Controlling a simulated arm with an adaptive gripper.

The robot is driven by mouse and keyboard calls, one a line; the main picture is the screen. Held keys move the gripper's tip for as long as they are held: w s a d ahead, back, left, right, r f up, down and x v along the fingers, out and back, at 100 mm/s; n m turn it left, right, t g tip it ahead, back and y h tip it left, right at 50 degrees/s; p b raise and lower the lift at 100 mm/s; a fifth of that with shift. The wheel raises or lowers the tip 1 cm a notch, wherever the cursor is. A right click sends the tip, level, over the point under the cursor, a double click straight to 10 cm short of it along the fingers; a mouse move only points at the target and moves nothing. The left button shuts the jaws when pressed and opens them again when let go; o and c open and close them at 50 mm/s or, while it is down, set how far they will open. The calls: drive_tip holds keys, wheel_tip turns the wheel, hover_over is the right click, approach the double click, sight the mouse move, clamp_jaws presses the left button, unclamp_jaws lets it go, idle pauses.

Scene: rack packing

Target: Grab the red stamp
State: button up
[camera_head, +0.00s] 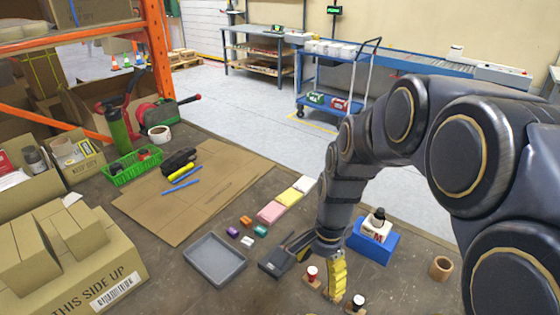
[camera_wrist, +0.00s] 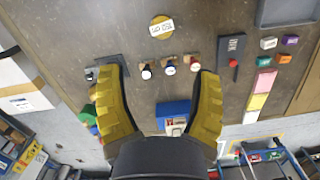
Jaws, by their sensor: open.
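The red stamp (camera_head: 312,272) stands upright on a small wooden base on the brown table, with a pale top. In the wrist view, the stamp at the right of a row of three (camera_wrist: 193,64) appears to be the same one, though its colour is hard to tell. My gripper (camera_head: 337,278) points down just right of the red stamp in the head view. Its yellow fingers are wide apart (camera_wrist: 158,76) and empty, with the stamp row between or beyond them.
A dark ink pad (camera_head: 276,262) and a grey tray (camera_head: 216,260) lie left of the stamps. Small coloured blocks (camera_head: 246,221) lie behind the tray.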

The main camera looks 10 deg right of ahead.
drive_tip(key=w+d+f+m, duration=0.2)
drive_tip(key=w+f+m, duration=0.5)
drive_tip(key=w+f, duration=0.15)
drive_tip(key=m+t, duration=0.1)
drive_tip(key=m, duration=0.4)
hover_over(313, 271)
drive_tip(key=d, duration=0.1)
wheel_tip(313, 271, down, 6)
drive_tip(key=shift+r, duration=0.2)
drive_tip(key=shift+w+a+f+m, duration=0.1)
drive_tip(key=shift+f+m, duration=0.05)
drive_tip(key=shift+f, duration=0.5)
drive_tip(key=shift+w+f+m, duration=0.1)
drive_tip(key=shift+f+m, duration=0.05)
drive_tip(key=shift+f, duration=0.45)
drive_tip(key=shift+s+a+f, duration=0.1)
drive_tip(key=shift+a+f, duration=0.1)
drive_tip(key=shift+f, duration=1.2)
drive_tip(key=shift+a+f, duration=0.2)
drive_tip(key=shift+f, duration=1.15)
clamp_jaws()
